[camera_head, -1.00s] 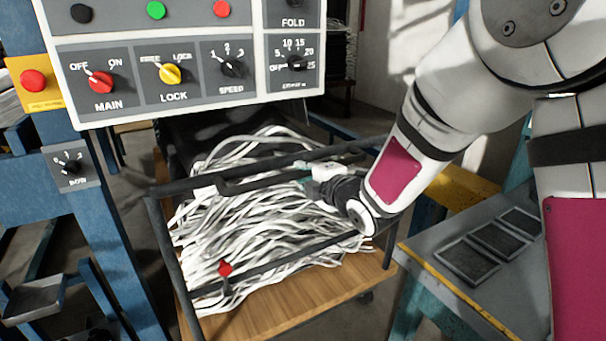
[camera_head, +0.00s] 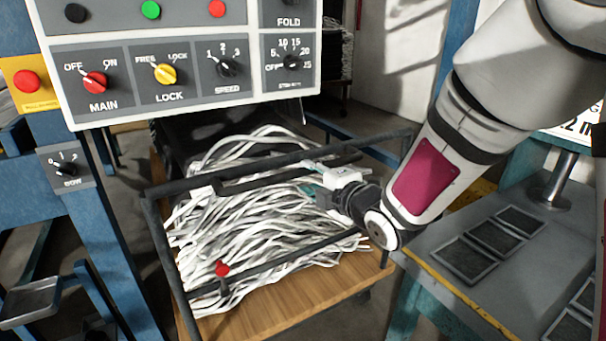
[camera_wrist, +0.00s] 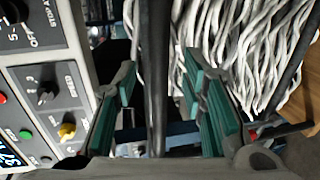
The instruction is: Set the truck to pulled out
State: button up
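The truck is a cart with a wooden deck (camera_head: 250,318) and black rails (camera_head: 160,240), loaded with a heap of white strips (camera_head: 265,215). It stands below the control panel. A dark bar (camera_head: 265,177) runs along its upper side. My gripper (camera_head: 318,182) is at the right part of this bar. In the wrist view, the teal-padded fingers of my gripper (camera_wrist: 160,90) are apart, with a dark bar (camera_wrist: 155,60) running between them. I see gaps on both sides of the bar. A red knob (camera_head: 222,269) sits on the truck's lower rail.
The control panel (camera_head: 130,118) with dials and buttons hangs close above the truck. A blue frame post (camera_head: 95,225) stands at left. A grey table (camera_head: 440,280) with shallow trays (camera_head: 465,258) stands at right, near my arm. Some floor shows between truck and table.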

jog(key=v, duration=0.6)
jog(key=shift+s+d, duration=0.25)
jog(key=shift+s, duration=0.05)
